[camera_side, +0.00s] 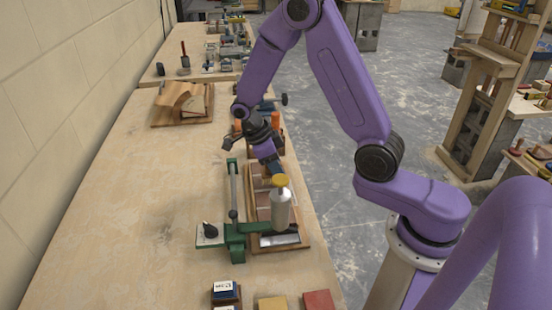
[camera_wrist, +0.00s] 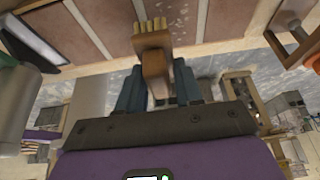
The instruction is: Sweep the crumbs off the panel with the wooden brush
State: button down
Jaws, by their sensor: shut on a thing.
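My gripper (camera_wrist: 158,84) is shut on the wooden brush (camera_wrist: 152,62), with a blue finger on each side of its handle. The brush's pale bristles (camera_wrist: 151,25) lie over the panel (camera_wrist: 215,18), which has reddish-brown tiles and pale joints. Small pale specks, apparently crumbs (camera_wrist: 184,12), show just right of the bristles. I cannot tell whether the bristles touch the panel. In the side view my gripper (camera_side: 275,167) is low over the far part of the panel (camera_side: 262,208). The brush is hard to make out there.
A grey bottle with a yellow cap (camera_side: 280,208) stands at the panel's near right, partly hiding it. A green clamp (camera_side: 236,238) lies along the left and near edges. Small blocks (camera_side: 272,303) sit in front. A wooden stand (camera_side: 183,103) is far left.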

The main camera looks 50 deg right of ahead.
aim_at(269, 173)
notch_tip(269, 173, down, 2)
jog(key=shift+w+d+f, duration=0.25)
jog(key=shift+w+d, duration=1.2)
jog(key=shift+w, duration=0.1)
jog(key=shift+s+a, duration=0.15)
jog(key=shift+a, duration=0.55)
jog(key=shift+s+a, duration=1.05)
jog(key=shift+w+a, duration=0.2)
jog(key=shift+a, duration=0.1)
jog(key=shift+w+d, duration=1.25)
jog(key=shift+w, duration=0.1)
jog(key=shift+w+d+r, duration=0.1)
jog(key=shift+w+d, duration=0.1)
notch_tip(269, 173, up, 8)
